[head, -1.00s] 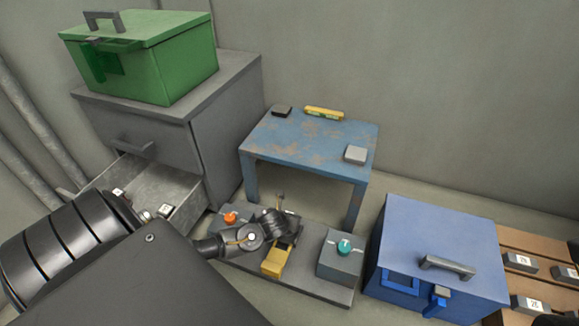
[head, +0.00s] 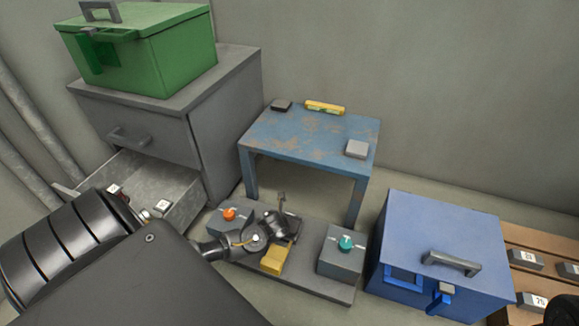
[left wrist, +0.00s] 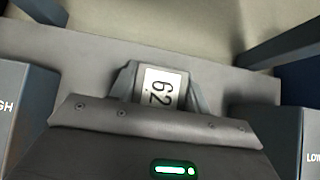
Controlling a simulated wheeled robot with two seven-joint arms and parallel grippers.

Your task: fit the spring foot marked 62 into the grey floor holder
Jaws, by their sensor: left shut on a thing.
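The spring foot (left wrist: 161,88) shows its white label marked 62 in the left wrist view, directly in front of my gripper body. My left gripper (head: 289,229) is shut on it, low over the grey floor base (head: 313,283), between its two boxes. In the head view my gripper hides the foot. Dark grey sloped sides flank the label; I cannot tell whether they are my fingers or the holder. The holder's opening is hidden, so I cannot tell whether the foot is seated. My right gripper is not in view.
A box with an orange knob (head: 229,214) stands left of my gripper, one with a teal knob (head: 346,243) right. A yellow block (head: 273,261) is just in front. A blue table (head: 310,135) is behind, a blue box (head: 440,235) right, an open drawer (head: 150,180) left.

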